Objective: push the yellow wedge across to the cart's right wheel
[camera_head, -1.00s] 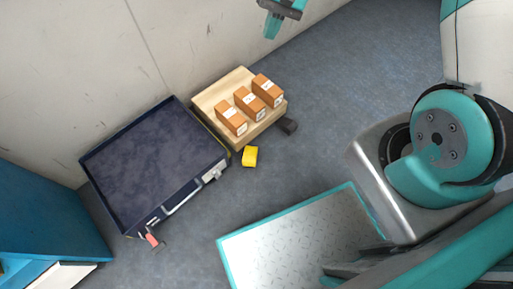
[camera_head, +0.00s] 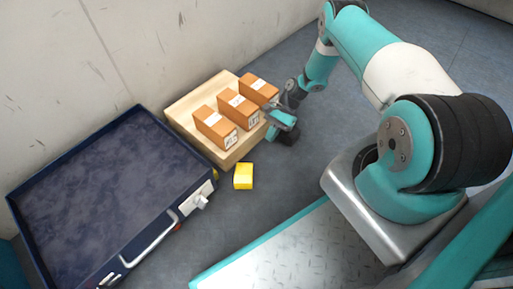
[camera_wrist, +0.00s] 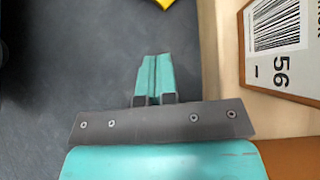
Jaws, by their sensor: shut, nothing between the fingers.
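The yellow wedge (camera_head: 243,176) sits on the floor in front of the wooden crate, close to the right corner of the dark blue cart (camera_head: 172,222). A corner of the wedge also shows at the top edge of the wrist view (camera_wrist: 165,3). The cart's right wheel is mostly hidden; I cannot make it out clearly. My gripper (camera_head: 271,131) is at the crate's right side, to the upper right of the wedge and apart from it. In the wrist view its teal fingers (camera_wrist: 154,62) are together and empty.
The wooden crate (camera_head: 188,106) carries several brown labelled boxes (camera_head: 238,109). In the wrist view a box label (camera_wrist: 278,35) and the crate's side lie close right of my fingers. The wall is behind. Floor right of the wedge is clear.

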